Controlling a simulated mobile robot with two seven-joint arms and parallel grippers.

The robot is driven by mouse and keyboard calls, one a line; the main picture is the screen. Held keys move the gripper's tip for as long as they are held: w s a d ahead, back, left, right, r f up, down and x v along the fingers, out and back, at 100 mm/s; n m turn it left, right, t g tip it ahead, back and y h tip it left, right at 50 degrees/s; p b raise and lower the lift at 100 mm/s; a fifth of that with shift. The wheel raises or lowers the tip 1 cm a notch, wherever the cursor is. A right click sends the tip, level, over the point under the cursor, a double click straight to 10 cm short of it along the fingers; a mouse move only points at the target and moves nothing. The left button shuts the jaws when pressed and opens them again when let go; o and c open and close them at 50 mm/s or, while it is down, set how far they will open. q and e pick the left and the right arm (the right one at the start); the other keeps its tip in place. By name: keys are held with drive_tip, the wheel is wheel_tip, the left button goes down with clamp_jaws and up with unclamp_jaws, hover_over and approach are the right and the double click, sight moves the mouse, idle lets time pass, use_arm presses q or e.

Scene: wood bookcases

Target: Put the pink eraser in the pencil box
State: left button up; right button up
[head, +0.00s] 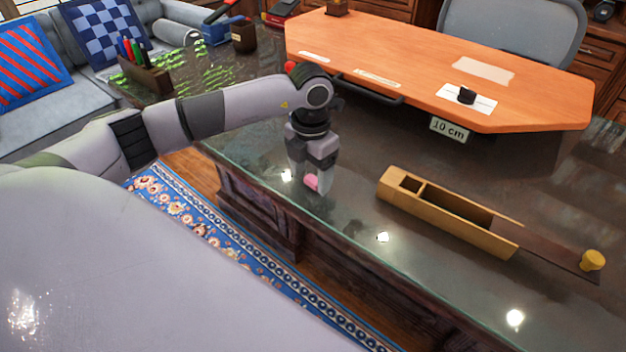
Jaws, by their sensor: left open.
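The pink eraser (311,182) is at the tips of my left gripper (308,180), low over or on the dark glass desk top. The gripper points down, its fingers apart with the eraser between or just behind them; I cannot tell whether they touch it. The pencil box (448,225) is a long wooden box to the right of the gripper. It has a small compartment at its left end and a longer one beside it. Its dark sliding lid (550,248) is drawn out to the right, so the box is open on top. My right gripper is not in view.
A raised orange wooden board (430,65) with a handle stands behind the box, with a "10 cm" sign (448,129) at its edge. A yellow knob (592,260) is at the lid's right end. A pen holder (146,75) stands far left. Desk between gripper and box is clear.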

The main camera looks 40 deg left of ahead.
sight(312, 180)
use_arm(q)
drive_tip(key=shift+f, duration=0.4)
drive_tip(key=c, duration=1.2)
drive_tip(key=shift+r, duration=0.15)
wheel_tip(312, 180, up, 20)
drive_tip(key=p, duration=0.1)
